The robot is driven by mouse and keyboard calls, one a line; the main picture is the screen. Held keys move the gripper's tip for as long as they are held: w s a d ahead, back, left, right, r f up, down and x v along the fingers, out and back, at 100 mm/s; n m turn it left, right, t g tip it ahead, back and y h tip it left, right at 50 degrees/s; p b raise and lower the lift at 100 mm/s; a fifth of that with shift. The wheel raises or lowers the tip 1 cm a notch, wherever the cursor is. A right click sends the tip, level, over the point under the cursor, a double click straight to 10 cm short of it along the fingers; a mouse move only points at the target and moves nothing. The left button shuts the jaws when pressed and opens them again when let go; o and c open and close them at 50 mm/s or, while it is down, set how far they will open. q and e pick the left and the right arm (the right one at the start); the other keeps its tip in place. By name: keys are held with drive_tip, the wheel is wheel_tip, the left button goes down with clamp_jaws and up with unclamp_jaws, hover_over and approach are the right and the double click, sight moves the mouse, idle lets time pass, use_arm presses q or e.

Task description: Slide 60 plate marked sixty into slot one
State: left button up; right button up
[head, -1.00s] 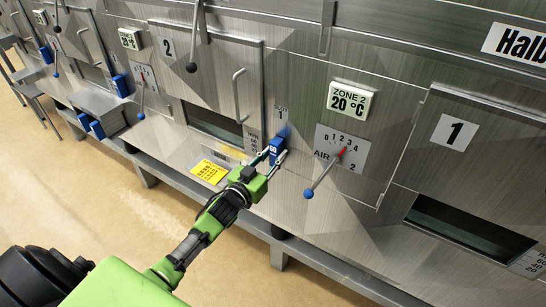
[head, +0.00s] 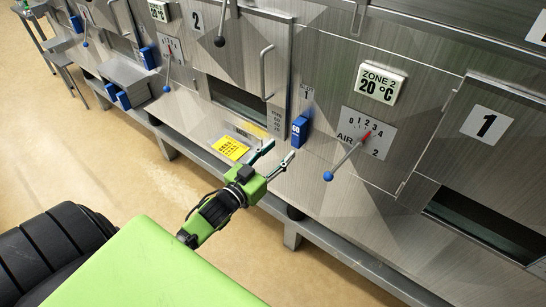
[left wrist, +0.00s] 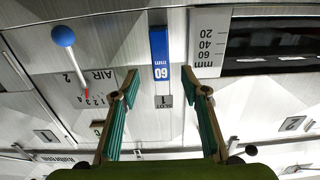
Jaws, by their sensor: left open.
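The blue plate marked 60 (head: 299,130) sits upright against the steel front panel, just under the small slot 1 label (head: 307,93). In the left wrist view the plate (left wrist: 160,54) reads 60 mm upside down, with the slot label (left wrist: 164,101) at its end. How deep the plate sits cannot be told. My left gripper (head: 276,156) is open and empty, apart from the plate and below left of it in the head view. Its spread green fingers (left wrist: 162,84) frame the label in the wrist view. My right gripper is not in view.
The air lever with a blue knob (head: 329,176) juts out right of the plate. A door handle (head: 267,73) is up left. A yellow notice (head: 230,148) lies low left. More blue plates (head: 124,100) are at far left.

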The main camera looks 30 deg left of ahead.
use_arm(q)
drive_tip(key=shift+s+a, duration=0.1)
drive_tip(key=shift+s, duration=1.1)
drive_tip(key=shift+f, duration=0.1)
